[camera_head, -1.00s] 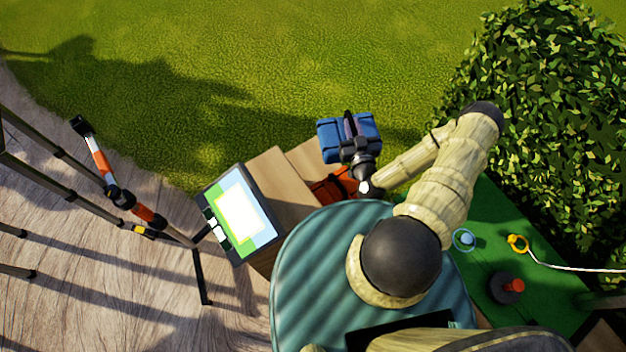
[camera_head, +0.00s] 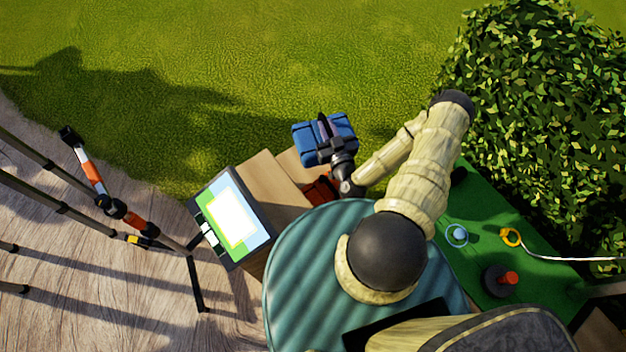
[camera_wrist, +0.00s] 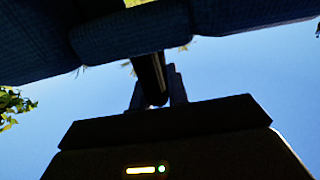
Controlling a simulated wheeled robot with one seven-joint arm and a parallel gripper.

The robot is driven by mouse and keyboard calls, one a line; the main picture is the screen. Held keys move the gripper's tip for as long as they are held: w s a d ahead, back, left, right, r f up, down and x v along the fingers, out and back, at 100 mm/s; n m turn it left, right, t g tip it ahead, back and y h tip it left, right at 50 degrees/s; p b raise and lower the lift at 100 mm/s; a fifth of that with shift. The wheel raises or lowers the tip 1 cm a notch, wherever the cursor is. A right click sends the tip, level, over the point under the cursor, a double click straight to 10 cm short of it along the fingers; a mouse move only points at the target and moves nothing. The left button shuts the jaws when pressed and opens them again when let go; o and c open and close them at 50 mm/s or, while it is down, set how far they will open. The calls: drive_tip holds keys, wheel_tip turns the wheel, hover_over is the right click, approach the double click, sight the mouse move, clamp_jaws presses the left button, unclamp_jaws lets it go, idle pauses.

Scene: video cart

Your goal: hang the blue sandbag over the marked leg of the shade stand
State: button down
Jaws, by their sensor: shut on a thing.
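The blue sandbag (camera_head: 344,127) hangs from my gripper (camera_head: 326,128), which is shut on it, in the upper middle of the head view, above the cart's far end near the grass. In the wrist view the dark blue sandbag (camera_wrist: 130,38) fills the top, with my gripper (camera_wrist: 155,85) below it. The shade stand (camera_head: 165,238) is at the left, with dark legs. An orange-and-white banded part (camera_head: 90,170) and a small yellow mark (camera_head: 135,239) show on it. The sandbag is apart from the stand.
A monitor (camera_head: 232,218) stands between the sandbag and the stand. A wooden box (camera_head: 268,182) is behind it. A green surface (camera_head: 480,215) at right holds a yellow ring (camera_head: 511,237) with a white cord and an orange-topped item (camera_head: 508,278). A leafy hedge (camera_head: 550,120) borders the right.

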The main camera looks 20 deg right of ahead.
drive_tip(key=shift+w+d+f+n+y+b, duration=0.2)
drive_tip(key=shift+w+f+y+b, duration=0.3)
drive_tip(key=shift+b, duration=0.65)
drive_tip(key=shift+w+d+f+n+y+b, duration=0.1)
drive_tip(key=shift+w+f+n+y+b, duration=0.4)
drive_tip(key=shift+b, duration=0.6)
drive_tip(key=w+f+n+y+b, duration=0.1)
drive_tip(key=f+b, duration=0.1)
drive_tip(key=b, duration=0.2)
drive_tip(key=w+d+f+n+y+b, duration=0.1)
drive_tip(key=w+f+y+b, duration=0.1)
drive_tip(key=b, duration=0.2)
drive_tip(key=w+f+g+y+b, duration=0.1)
drive_tip(key=b, duration=0.3)
drive_tip(key=shift+w+d+f+n+y+b, duration=0.25)
drive_tip(key=shift+w+f+n+y+b, duration=0.05)
drive_tip(key=shift+f+n, duration=0.1)
drive_tip(key=w+f+n+g+y+b, duration=0.3)
drive_tip(key=w+f+n+y+b, duration=0.1)
drive_tip(key=b, duration=1.5)
drive_tip(key=shift+w+d+f+y, duration=0.5)
drive_tip(key=shift+w+f, duration=0.1)
drive_tip(key=shift+f, duration=0.35)
drive_tip(key=shift+r, duration=0.1)
wheel_tip(320, 180, down, 6)
drive_tip(key=b, duration=0.2)
